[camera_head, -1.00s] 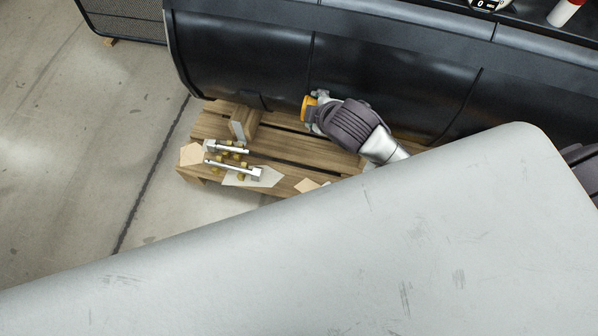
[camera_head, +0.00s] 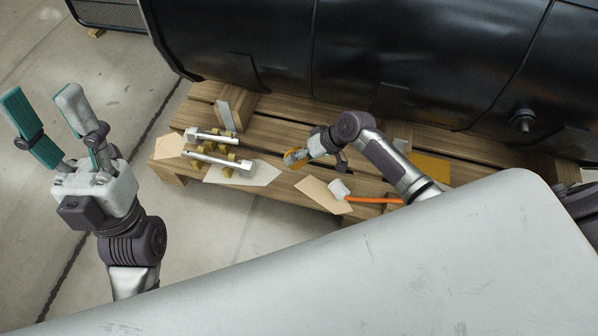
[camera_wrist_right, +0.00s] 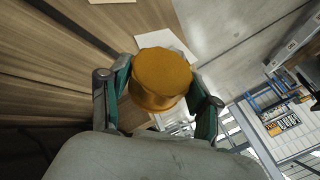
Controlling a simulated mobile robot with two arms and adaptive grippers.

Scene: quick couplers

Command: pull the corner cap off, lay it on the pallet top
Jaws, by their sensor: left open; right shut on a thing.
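The orange-yellow corner cap (camera_head: 294,158) is held at the tip of my right gripper (camera_head: 301,153), over the pallet (camera_head: 262,130) in the head view. In the right wrist view the round cap (camera_wrist_right: 162,78) sits between the two green-padded fingers, clear of the dark tank. I cannot tell how high it is above the slats. My left gripper (camera_head: 42,98) is open and empty at the far left, over the concrete floor, its fingers spread and pointing up in the picture.
A valve-like assembly of metal bars and brass fittings (camera_head: 218,150) lies on the pallet's left part. A white piece (camera_head: 340,190) with an orange hose (camera_head: 372,200) lies to the right. The big black tank (camera_head: 400,50) borders the back. A yellow sheet (camera_head: 432,166) lies further right.

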